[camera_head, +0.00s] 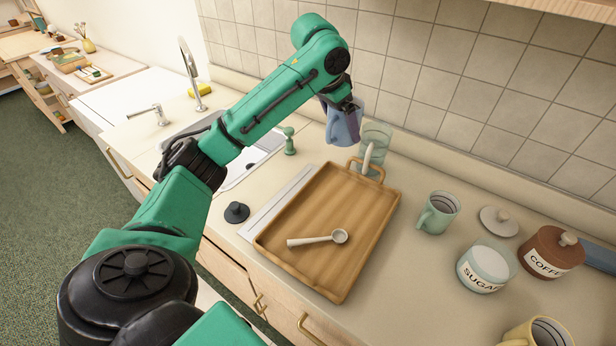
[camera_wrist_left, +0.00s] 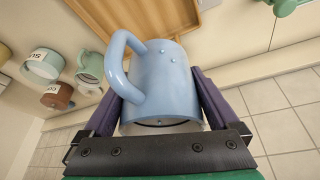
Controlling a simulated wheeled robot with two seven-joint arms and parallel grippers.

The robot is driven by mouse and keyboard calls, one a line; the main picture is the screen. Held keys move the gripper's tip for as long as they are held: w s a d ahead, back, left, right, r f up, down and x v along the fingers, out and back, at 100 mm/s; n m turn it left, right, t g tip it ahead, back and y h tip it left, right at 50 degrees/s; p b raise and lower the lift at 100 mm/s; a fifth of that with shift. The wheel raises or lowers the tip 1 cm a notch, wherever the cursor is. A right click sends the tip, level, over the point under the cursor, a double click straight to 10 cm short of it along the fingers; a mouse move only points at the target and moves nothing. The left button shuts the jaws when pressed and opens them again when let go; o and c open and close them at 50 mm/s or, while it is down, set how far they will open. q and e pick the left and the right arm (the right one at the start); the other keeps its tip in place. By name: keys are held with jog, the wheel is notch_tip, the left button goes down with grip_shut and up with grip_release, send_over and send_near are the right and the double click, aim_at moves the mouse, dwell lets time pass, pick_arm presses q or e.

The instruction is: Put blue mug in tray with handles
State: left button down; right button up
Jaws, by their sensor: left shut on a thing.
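The blue mug (camera_head: 346,126) hangs in my left gripper (camera_head: 342,108), above the counter behind the tray's far left corner. In the left wrist view the blue mug (camera_wrist_left: 165,85) sits between the two dark fingers (camera_wrist_left: 160,105), its handle pointing left. The gripper is shut on the mug. The wooden tray with handles (camera_head: 330,225) lies on the counter; its far handle shows, and its near end handle is not clear. A corner of the tray (camera_wrist_left: 190,14) also shows at the top of the left wrist view. My right gripper is not in view.
A white scoop (camera_head: 318,239) lies in the tray. A clear glass (camera_head: 375,145) stands behind it. A green mug (camera_head: 437,213), sugar jar (camera_head: 486,266) and coffee jar (camera_head: 550,252) stand to the right.

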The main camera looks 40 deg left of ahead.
pick_arm(q)
jog(key=f+p, duration=0.1)
jog(key=f, duration=0.5)
jog(key=d+f+p, duration=0.1)
jog(key=f, duration=0.5)
jog(key=s+f+p, duration=0.1)
jog(key=f, duration=0.5)
jog(key=shift+d+f, duration=0.2)
jog(key=shift+d, duration=0.15)
jog(key=shift+a+f, duration=0.1)
jog(key=shift+f, duration=0.15)
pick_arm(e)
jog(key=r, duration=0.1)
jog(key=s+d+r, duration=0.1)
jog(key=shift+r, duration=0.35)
pick_arm(q)
jog(key=shift+f, duration=0.15)
grip_release()
jog(key=shift+r, duration=0.2)
jog(key=b+v, duration=0.1)
jog(key=v, duration=1.1)
jog(key=shift+b, duration=0.4)
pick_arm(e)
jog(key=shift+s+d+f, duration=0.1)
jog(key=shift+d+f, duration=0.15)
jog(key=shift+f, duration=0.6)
